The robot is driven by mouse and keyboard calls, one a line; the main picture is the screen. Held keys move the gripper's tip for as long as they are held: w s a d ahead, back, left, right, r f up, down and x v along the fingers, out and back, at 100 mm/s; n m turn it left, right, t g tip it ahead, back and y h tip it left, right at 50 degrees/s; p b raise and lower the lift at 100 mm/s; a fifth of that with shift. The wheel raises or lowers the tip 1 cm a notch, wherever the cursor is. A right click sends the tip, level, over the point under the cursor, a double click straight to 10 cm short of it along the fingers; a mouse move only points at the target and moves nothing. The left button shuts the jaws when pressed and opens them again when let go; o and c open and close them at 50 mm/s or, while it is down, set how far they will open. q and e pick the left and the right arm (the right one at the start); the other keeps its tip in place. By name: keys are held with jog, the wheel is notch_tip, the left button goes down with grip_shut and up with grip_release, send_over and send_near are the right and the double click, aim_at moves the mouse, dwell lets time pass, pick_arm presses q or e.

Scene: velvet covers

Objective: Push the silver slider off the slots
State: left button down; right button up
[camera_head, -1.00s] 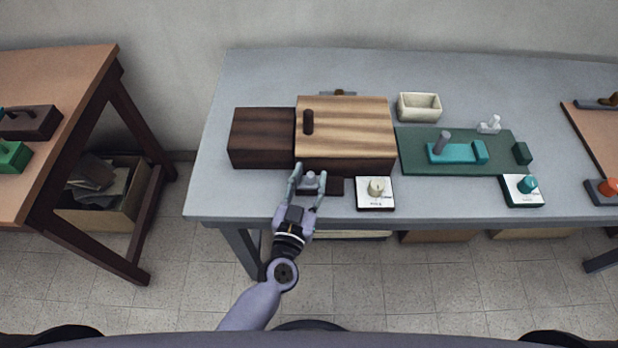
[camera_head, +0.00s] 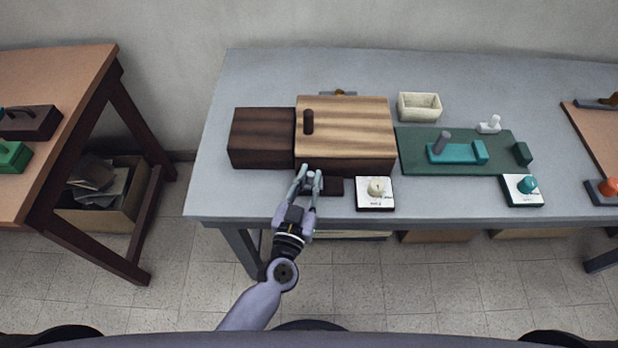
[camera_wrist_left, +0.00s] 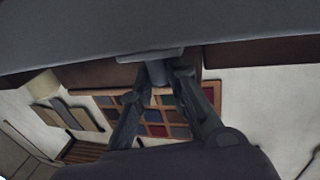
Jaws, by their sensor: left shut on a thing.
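My left gripper (camera_head: 310,181) is shut on the upright grey knob of the silver slider. In the left wrist view the slider is a flat grey piece (camera_wrist_left: 145,54) with a short round post between the two fingertips (camera_wrist_left: 164,80). It is at a dark brown base (camera_head: 333,187) in front of a box with a striped wooden top (camera_head: 345,125). In the head view the fingers mostly hide the slider. I cannot make out the slots. My right gripper is not in view.
A white dial box (camera_head: 375,202) stands just right of the base. A dark wood block (camera_head: 262,150) adjoins the box on the left. A green board (camera_head: 412,158) and a cream tray (camera_head: 419,115) are farther right. The table's front left corner is clear.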

aim_at(338, 166)
pick_arm(q)
jog(key=shift+d, duration=0.3)
jog(key=d+p, duration=0.1)
jog(key=d, duration=0.4)
jog(key=shift+p, duration=0.35)
jog(key=shift+a, duration=0.1)
jog(key=c, duration=1.5)
grip_release()
jog(key=shift+c, duration=0.2)
jog(key=shift+s, duration=0.1)
